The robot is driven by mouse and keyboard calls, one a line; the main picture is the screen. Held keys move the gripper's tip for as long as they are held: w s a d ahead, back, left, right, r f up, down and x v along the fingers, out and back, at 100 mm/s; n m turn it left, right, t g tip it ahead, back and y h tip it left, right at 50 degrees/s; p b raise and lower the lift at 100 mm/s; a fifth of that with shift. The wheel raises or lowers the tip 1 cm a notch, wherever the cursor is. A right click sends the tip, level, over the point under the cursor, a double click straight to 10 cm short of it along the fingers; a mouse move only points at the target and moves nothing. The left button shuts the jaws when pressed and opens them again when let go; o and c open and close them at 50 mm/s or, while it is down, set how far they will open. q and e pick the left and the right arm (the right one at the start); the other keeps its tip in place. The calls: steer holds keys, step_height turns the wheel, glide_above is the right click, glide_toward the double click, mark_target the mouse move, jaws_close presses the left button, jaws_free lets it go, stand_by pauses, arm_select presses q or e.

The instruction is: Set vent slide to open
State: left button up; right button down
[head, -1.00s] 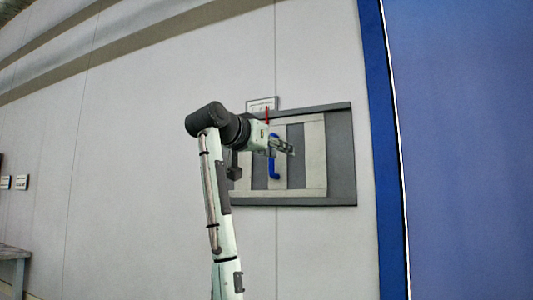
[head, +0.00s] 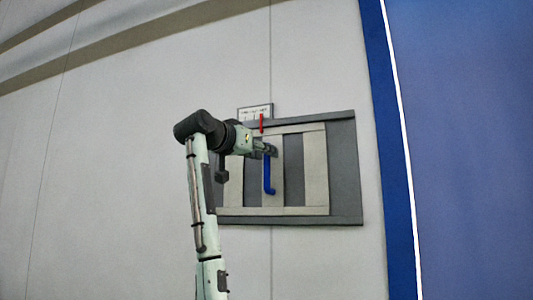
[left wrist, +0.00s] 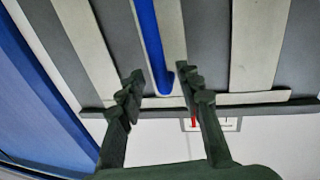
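The vent slide (head: 316,165) is a panel of pale slats in a dark grey frame (head: 345,165) on the wall. An upright blue handle (head: 268,176) is fixed on it, and a red pointer (head: 261,123) stands at its top edge under a small label plate (head: 249,110). My left gripper (head: 270,150) is at the upper part of the handle. In the left wrist view the fingers of my left gripper (left wrist: 163,88) are spread, with the end of the blue handle (left wrist: 152,45) between them. I cannot tell whether they touch it. My right gripper is not shown.
A blue upright edge (head: 385,120) and a large blue surface (head: 465,150) stand to the right of the vent. The pale wall (head: 110,150) to the left is clear.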

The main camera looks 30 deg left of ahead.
arm_select(q)
steer(key=shift+w+a, duration=0.1)
steer(key=shift+w, duration=1.1)
jaws_close()
